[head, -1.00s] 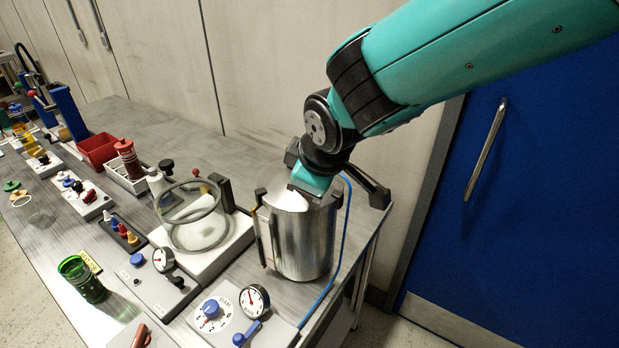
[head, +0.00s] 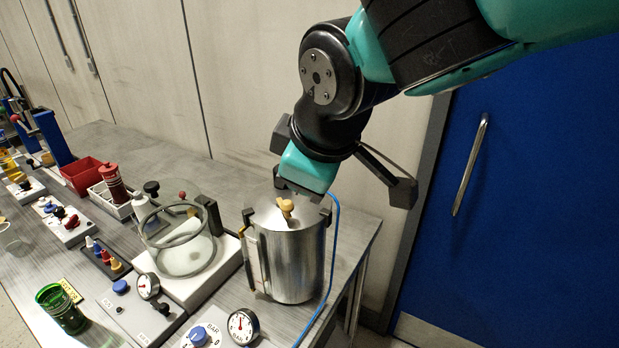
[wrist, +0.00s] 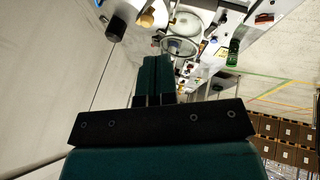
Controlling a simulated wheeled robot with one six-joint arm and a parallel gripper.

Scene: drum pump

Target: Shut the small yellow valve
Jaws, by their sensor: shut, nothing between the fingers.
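A small yellow-tan valve handle (head: 286,207) stands on the lid of the metal canister (head: 292,262) near the bench's right end. Its exact turn is hard to tell. A tan piece in the wrist view (wrist: 147,19) looks like the same handle. My gripper (wrist: 157,62) is shut and empty in the wrist view, its dark teal fingers side by side. In the head view my arm's teal end is just behind the handle, over the canister's back rim; the fingertips are not clear there. I cannot tell whether they touch the lid.
A glass vessel (head: 182,243) stands left of the canister. A pressure gauge (head: 242,326) and a blue knob (head: 197,335) are in front. A blue hose (head: 331,270) runs down the canister's right side. A green glass (head: 62,310) stands at the front left. A wall is behind the bench.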

